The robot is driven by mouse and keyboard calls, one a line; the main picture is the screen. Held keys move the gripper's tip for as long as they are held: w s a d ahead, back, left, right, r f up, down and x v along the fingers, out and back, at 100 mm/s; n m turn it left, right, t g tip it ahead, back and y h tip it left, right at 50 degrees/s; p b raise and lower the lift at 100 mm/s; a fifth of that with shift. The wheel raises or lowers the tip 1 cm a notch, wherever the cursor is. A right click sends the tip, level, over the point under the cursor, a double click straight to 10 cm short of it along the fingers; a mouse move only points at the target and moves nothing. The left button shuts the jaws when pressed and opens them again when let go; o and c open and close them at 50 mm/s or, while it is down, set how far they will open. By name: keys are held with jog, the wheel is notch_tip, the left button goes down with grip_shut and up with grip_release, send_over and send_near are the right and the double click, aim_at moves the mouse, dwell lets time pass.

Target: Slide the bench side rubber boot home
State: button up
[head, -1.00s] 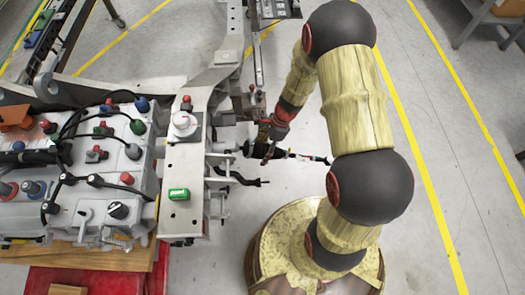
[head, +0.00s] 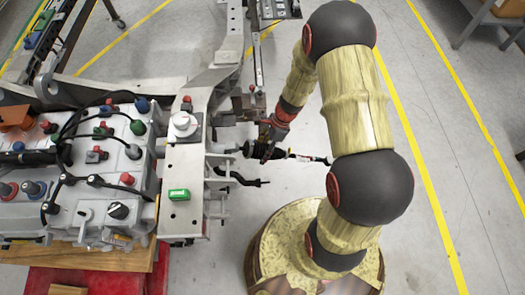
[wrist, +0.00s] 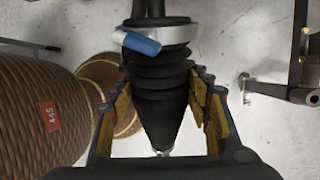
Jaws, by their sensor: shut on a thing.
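The black ribbed rubber boot (wrist: 160,95) tapers toward the bottom of the wrist view. My gripper (wrist: 160,80) has its yellow-padded fingers on both sides of the boot, shut on it. A silver ring (wrist: 185,35) with a blue tab (wrist: 138,43) circles the boot's wide end, and a black shaft (wrist: 148,8) runs on above it. A small metal tip shows at the narrow end. In the head view my gripper (head: 262,148) is beside the chassis fixture (head: 183,150), around the dark boot, partly hidden by its fingers. Whether the boot is seated cannot be told.
A thin rod (head: 305,158) extends right from the boot. A black bent part (head: 240,180) sticks out from the fixture below my gripper.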

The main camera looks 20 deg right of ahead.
aim_at(245, 147)
jog(key=shift+c, duration=0.9)
jog(key=a+r+p, duration=0.1)
jog(key=a, duration=0.1)
jog(key=w+a+r+p, duration=0.1)
jog(key=a, duration=0.1)
jog(key=w+a+r+p, duration=0.1)
jog(key=a+p, duration=0.1)
jog(key=shift+w+a+r, duration=0.15)
jog(key=shift+a+r, duration=0.05)
jog(key=shift+a, duration=0.15)
jog(key=o, duration=1.7)
jog(key=v, duration=1.2)
jog(key=shift+a, duration=0.1)
